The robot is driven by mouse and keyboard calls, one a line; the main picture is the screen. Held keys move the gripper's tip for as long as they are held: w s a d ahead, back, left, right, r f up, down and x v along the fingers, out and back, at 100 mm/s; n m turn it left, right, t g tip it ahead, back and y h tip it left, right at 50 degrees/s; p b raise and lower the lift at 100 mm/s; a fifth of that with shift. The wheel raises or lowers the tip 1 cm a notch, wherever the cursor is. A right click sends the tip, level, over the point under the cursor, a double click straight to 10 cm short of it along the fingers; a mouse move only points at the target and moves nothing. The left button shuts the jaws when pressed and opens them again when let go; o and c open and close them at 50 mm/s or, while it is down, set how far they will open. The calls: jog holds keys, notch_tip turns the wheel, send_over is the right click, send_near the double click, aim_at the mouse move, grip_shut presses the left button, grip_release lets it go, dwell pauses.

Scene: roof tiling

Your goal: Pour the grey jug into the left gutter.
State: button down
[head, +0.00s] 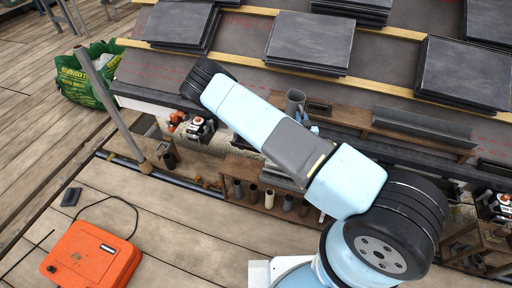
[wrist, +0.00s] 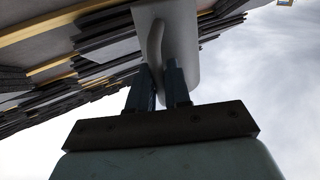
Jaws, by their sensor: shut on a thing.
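The grey jug (head: 294,102) is up at the middle of the head view, close to upright with its rim at the top. My gripper (head: 302,118) is mostly hidden behind my arm there; only small blue parts show at the jug. In the wrist view my gripper (wrist: 161,85) is shut on the handle of the jug (wrist: 182,45). A long grey gutter piece (head: 422,124) lies in a brown wooden frame right of the jug. A shorter dark piece (head: 319,108) shows just behind the jug; I cannot tell if it is the left gutter.
Stacks of dark slates (head: 310,42) lie on the roof behind. Below the eave, a wooden rack (head: 238,168) holds several cylindrical pieces. An orange case (head: 93,254) lies on the deck at front left, and a green bag (head: 85,78) stands at far left.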

jog(key=w+a+f+n+y, duration=0.1)
jog(key=w+a+f, duration=0.1)
jog(key=a+f, duration=0.9)
jog(key=w+a+f+y, duration=0.1)
jog(key=w+a+f, duration=0.1)
jog(key=a+f, duration=0.9)
jog(key=a, duration=0.7)
jog(key=shift+a+f+n, duration=0.2)
jog(key=shift+n, duration=0.2)
jog(key=shift+w+d, duration=0.15)
jog(key=shift+w+d+f+m+g+y+p, duration=0.3)
jog(key=shift+d+f+m+g+p, duration=0.25)
jog(key=shift+m, duration=1.3)
jog(key=shift+w+d+f+m+g+y+p, duration=0.3)
jog(key=shift+d+m, duration=0.5)
jog(key=shift+m, duration=1.1)
jog(key=shift+w+d+f+m+g+y+p, duration=0.3)
jog(key=shift+d+m+g+p, duration=0.3)
jog(key=shift+m, duration=1.25)
